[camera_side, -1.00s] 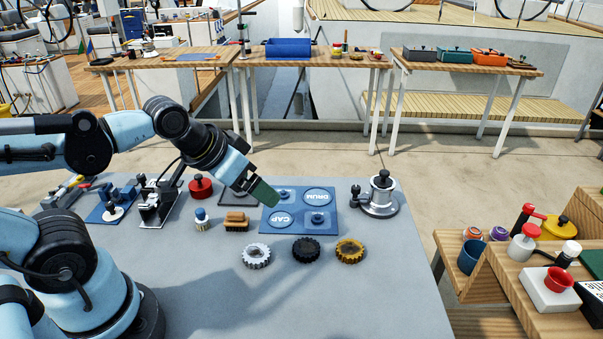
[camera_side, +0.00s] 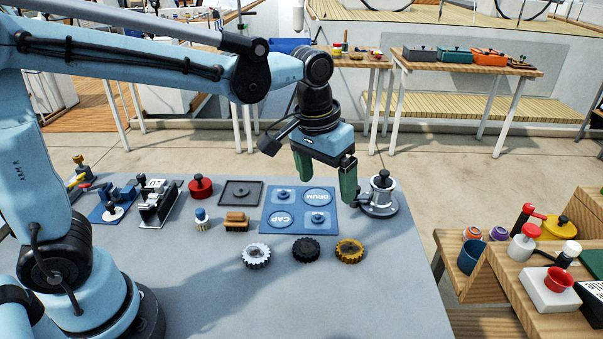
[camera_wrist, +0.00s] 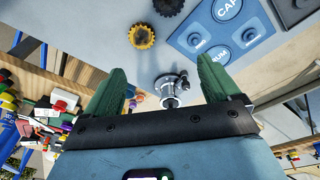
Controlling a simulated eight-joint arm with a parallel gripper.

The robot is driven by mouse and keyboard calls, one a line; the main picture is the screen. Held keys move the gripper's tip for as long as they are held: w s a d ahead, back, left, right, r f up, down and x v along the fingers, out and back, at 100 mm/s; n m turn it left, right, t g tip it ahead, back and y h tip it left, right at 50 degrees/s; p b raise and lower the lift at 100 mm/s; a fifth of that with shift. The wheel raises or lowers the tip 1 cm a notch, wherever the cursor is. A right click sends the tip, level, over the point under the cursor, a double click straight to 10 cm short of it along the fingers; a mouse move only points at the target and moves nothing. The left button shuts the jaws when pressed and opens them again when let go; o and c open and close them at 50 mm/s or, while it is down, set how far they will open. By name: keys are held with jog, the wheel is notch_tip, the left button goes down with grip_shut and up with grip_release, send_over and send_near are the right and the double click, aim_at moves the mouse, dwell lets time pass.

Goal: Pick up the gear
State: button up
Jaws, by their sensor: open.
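Three gears lie in a row on the grey table, in front of the blue tray. In the side view they are a silver gear (camera_side: 256,255), a black gear (camera_side: 305,249) and a yellow gear (camera_side: 350,251). The yellow gear (camera_wrist: 142,37) and part of the black gear (camera_wrist: 168,6) also show in the wrist view. My gripper (camera_side: 328,190) is open and empty, with green fingers pointing down. It is above the table, near the right part of the blue tray and left of the silver winch. In the wrist view, its fingers (camera_wrist: 160,80) frame the winch.
The silver winch (camera_side: 380,198) stands at the table's right edge. The blue tray (camera_side: 272,222), marked CAP and DRUM, lies behind the gears. A brush (camera_side: 236,222) and red knob (camera_side: 201,188) sit left. The table's front is clear.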

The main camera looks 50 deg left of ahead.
aim_at(350, 248)
jog(key=w+d+f+g, duration=0.2)
jog(key=w+d+f, duration=0.1)
jog(key=d, duration=0.2)
notch_tip(350, 248, down, 12)
jog(key=shift+w+a, duration=0.15)
dwell(0.5)
jog(key=shift+c, duration=0.3)
jog(key=c, duration=1.2)
